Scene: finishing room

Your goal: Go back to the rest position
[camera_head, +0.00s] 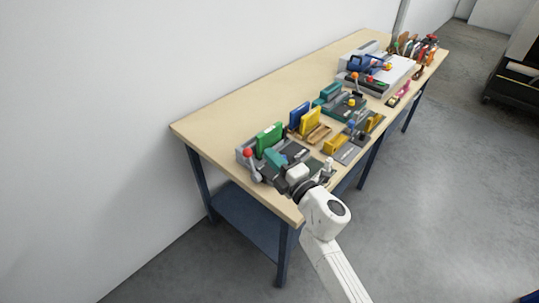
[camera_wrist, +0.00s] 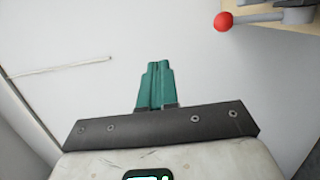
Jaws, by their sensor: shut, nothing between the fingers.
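My gripper (camera_wrist: 157,68) shows in the wrist view with its two teal fingers pressed together, nothing between them. Behind the fingers is plain pale wall. In the head view my white arm reaches up from the lower right to the near end of the workbench (camera_head: 215,125). There the teal fingers of my gripper (camera_head: 274,158) show over the near end, close to a grey lever with a red ball (camera_head: 247,153). The red ball also shows at the top right of the wrist view (camera_wrist: 223,21), apart from the fingers.
A green block (camera_head: 269,138), a blue block (camera_head: 299,115) and a yellow block (camera_head: 311,122) stand along the bench. A grey-white machine (camera_head: 396,72) and several tools are farther back. The bench's left side is bare. Open grey floor (camera_head: 450,190) lies to the right.

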